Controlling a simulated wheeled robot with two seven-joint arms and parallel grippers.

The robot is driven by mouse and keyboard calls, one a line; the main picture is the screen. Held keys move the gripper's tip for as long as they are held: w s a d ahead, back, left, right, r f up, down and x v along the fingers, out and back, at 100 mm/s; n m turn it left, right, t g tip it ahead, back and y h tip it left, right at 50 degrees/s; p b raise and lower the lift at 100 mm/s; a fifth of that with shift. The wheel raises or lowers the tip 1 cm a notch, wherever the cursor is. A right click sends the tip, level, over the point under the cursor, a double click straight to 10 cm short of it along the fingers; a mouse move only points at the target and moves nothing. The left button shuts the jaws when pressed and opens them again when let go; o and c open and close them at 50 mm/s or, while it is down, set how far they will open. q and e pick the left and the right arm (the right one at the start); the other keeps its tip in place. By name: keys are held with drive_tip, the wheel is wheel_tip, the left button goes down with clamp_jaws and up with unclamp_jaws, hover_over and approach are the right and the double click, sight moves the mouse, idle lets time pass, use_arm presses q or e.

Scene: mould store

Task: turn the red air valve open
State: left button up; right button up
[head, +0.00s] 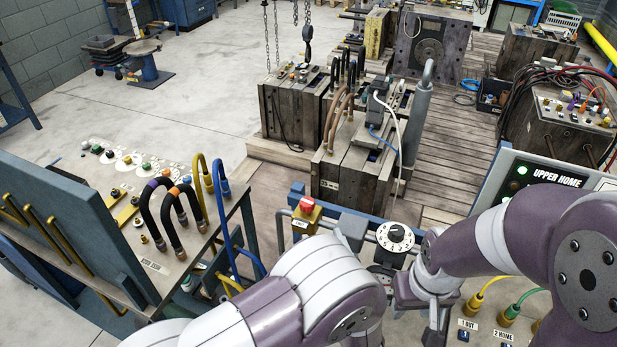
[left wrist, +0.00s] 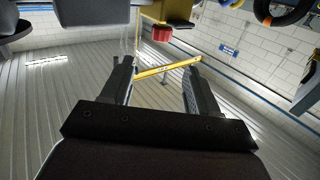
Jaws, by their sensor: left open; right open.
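The red air valve (head: 307,204) is a red knob on a yellow block, at the middle of the head view, left of a white numbered dial. In the left wrist view a red knob (left wrist: 161,34) shows under a yellow body, a little beyond my left fingertips and apart from them. My left gripper (left wrist: 158,68) is open and nothing is gripped. In the head view my left forearm hides much of the area below the valve; I cannot make out the left fingers there. My right gripper (head: 424,312) is open, below the dial and right of the valve, not touching the valve.
The numbered dial (head: 395,236) sits close right of the valve. A bench with looped hoses (head: 172,215) stands left. A panel marked UPPER HOME (head: 545,176) is at right. Wooden-looking mould blocks (head: 350,165) stand behind.

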sight(308, 204)
use_arm(q)
drive_tip(key=p+x, duration=0.4)
drive_tip(key=x, duration=0.8)
drive_tip(key=shift+f, duration=0.15)
drive_tip(key=shift+w+a+f, duration=0.1)
drive_tip(key=shift+w+a, duration=0.05)
drive_tip(key=shift+w, duration=0.2)
drive_tip(key=c, duration=0.9)
drive_tip(key=shift+f+n+g+y+b, duration=0.3)
drive_tip(key=shift+n+y+b, duration=0.4)
drive_tip(key=shift+b, duration=0.2)
drive_tip(key=shift+r+y, duration=0.2)
drive_tip(key=shift+y, duration=0.1)
drive_tip(key=shift+r, duration=0.15)
